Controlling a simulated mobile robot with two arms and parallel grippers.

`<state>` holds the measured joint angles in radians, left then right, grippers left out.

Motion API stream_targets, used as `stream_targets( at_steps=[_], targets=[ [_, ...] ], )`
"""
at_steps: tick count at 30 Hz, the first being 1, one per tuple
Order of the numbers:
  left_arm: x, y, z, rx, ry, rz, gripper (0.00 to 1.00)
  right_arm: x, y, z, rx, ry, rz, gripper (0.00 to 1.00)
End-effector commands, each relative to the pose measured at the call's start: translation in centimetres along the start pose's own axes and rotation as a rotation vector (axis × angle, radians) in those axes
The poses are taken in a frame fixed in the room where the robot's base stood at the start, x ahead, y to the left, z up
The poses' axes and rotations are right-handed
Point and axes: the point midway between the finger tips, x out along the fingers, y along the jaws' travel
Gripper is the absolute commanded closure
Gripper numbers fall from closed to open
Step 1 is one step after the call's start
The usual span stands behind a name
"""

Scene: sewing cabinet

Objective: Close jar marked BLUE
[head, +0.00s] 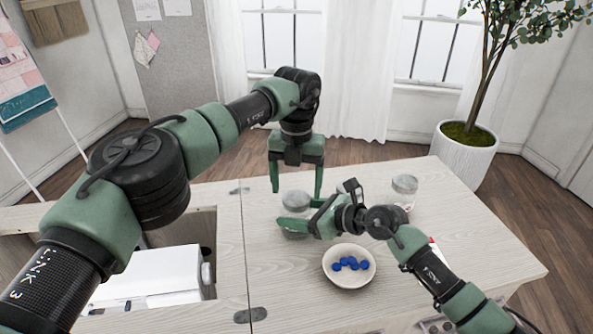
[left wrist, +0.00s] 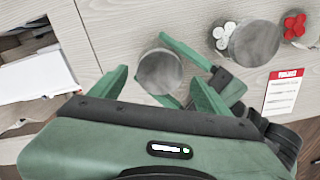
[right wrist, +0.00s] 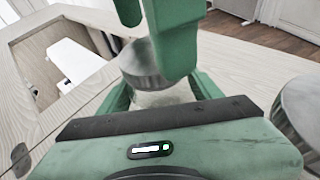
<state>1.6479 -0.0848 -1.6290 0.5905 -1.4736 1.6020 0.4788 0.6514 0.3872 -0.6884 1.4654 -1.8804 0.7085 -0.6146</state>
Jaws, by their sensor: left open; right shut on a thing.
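A clear glass jar (right wrist: 160,96) with a grey metal lid (right wrist: 145,62) on its mouth stands on the table. No BLUE mark is readable on it. The lid also shows in the head view (head: 296,199) and the left wrist view (left wrist: 160,71). My right gripper (head: 295,222) is shut on the jar's body from the side. My left gripper (head: 297,182) is open and points down, its fingers on either side above the lid, apparently apart from it. I cannot tell whether the lid is fully seated. A white bowl (head: 330,277) of several blue balls (head: 352,263) stands in front.
Another lidded jar (head: 405,184) stands at the back right, beside my right arm. White pieces (left wrist: 222,33) and red pieces (left wrist: 295,25) show nearby. A red-headed card (left wrist: 283,90) lies on the table. A recess with a white machine (head: 150,276) lies left.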

Motion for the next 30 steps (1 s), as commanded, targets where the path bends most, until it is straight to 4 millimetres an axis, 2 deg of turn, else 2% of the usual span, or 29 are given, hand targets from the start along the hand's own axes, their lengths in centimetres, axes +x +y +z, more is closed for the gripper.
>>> stream_targets(
  at_steps=[6,16,21,23,24,29,30],
  targets=[
    [2.0,0.0,0.0,0.000,0.000,-0.001,0.23,0.0,0.0,0.0,0.000,0.000,0.000,1.00],
    [2.2,0.0,0.0,0.000,-0.001,0.000,0.23,0.0,0.0,0.0,0.000,0.000,0.000,1.00],
    [2.2,0.0,0.0,0.000,-0.001,-0.001,0.70,0.0,0.0,0.0,0.000,0.000,0.000,1.00],
    [2.2,0.0,0.0,0.000,-0.001,-0.001,0.87,0.0,0.0,0.0,0.000,0.000,0.000,1.00],
    [2.2,0.0,0.0,0.001,-0.001,-0.001,0.90,0.0,0.0,0.0,0.000,0.000,0.000,1.00],
    [2.2,0.0,0.0,0.006,-0.001,-0.001,0.90,0.0,0.0,0.0,0.000,0.000,0.000,1.00],
    [2.2,0.0,0.0,0.006,-0.001,-0.001,0.36,0.0,0.0,0.0,0.000,0.001,0.000,1.00]
  ],
)
